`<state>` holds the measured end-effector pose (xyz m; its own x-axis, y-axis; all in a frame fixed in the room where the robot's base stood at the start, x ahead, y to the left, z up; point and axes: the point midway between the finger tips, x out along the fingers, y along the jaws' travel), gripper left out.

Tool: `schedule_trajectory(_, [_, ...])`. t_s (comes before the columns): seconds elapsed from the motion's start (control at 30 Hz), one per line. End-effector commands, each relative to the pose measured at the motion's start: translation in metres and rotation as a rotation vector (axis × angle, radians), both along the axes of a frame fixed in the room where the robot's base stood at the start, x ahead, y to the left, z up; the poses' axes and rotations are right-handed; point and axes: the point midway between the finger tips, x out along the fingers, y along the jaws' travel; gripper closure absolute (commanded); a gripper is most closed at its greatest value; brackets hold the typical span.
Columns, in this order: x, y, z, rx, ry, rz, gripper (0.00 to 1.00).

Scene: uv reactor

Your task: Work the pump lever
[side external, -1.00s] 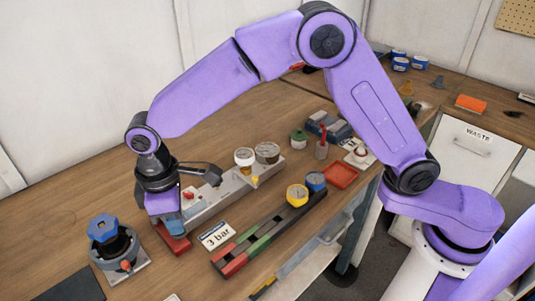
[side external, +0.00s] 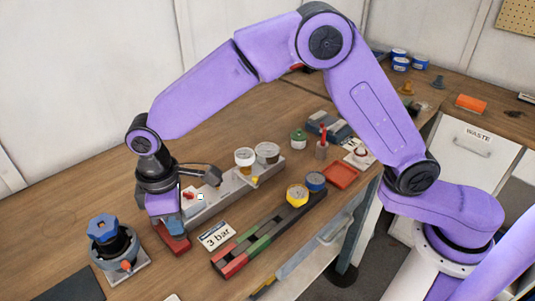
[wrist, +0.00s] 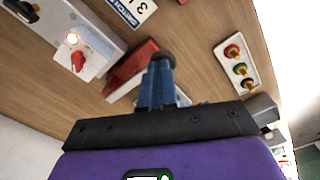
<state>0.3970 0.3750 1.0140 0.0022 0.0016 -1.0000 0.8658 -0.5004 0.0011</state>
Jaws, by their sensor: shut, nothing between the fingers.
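The pump seems to be the red block (side external: 177,249) at the front left of the bench, under my gripper. In the wrist view the red body (wrist: 130,68) shows beyond the fingers, with a dark round knob (wrist: 164,58) at their tips. The knob may be the lever's end; the rest of the lever is hidden. My gripper (side external: 175,232) points down over the red block. Its blue fingers (wrist: 158,80) are together with nothing between them. They are at or very close to the knob; contact cannot be told.
A blue-topped valve (side external: 103,229) is at left. Bare bench lies between valve and pump.

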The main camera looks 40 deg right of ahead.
Motion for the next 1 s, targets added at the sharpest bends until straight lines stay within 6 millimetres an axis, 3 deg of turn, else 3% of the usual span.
schedule_trajectory(0.43, [-0.001, 0.000, 0.029, -0.002, 0.003, 0.000, 1.00])
schedule_trajectory(1.0, [-0.001, 0.000, 0.032, -0.002, 0.002, 0.001, 1.00])
